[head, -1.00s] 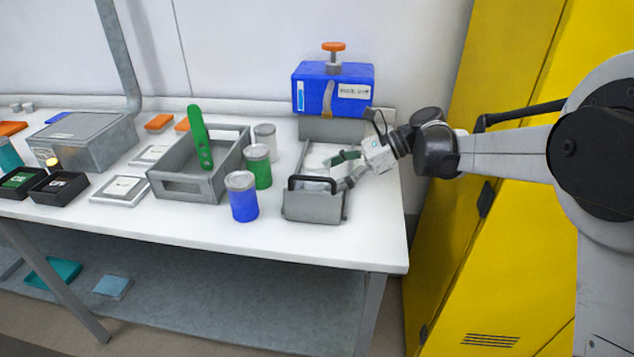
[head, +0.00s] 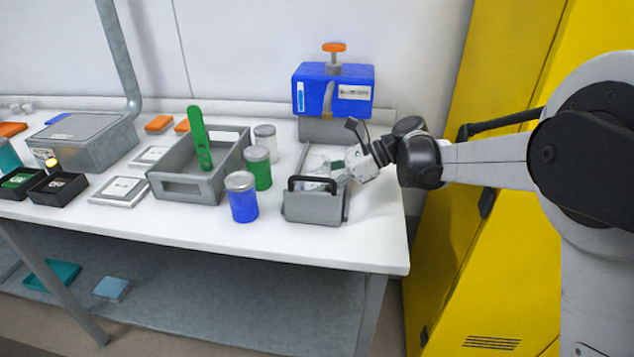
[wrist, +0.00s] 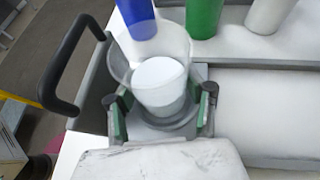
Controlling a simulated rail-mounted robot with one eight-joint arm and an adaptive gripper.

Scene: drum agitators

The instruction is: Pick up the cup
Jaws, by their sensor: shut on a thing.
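The cup (wrist: 160,92) is a clear, see-through vessel with white contents, upright in the wrist view. It stands in the grey tray with the black handle (head: 315,206), at its front end. My gripper (wrist: 163,108) is shut on the cup, with one green-padded finger on each side of its lower part. In the head view my gripper (head: 338,172) reaches into the tray from the right. There the cup is mostly hidden behind the black handle and my fingers.
A blue jar (head: 242,203), a green jar (head: 259,172) and a white jar (head: 265,138) stand left of the tray. A blue machine (head: 333,92) with an orange knob stands behind it. A grey bin (head: 186,187) is further left. Yellow cabinets (head: 460,190) stand at the right.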

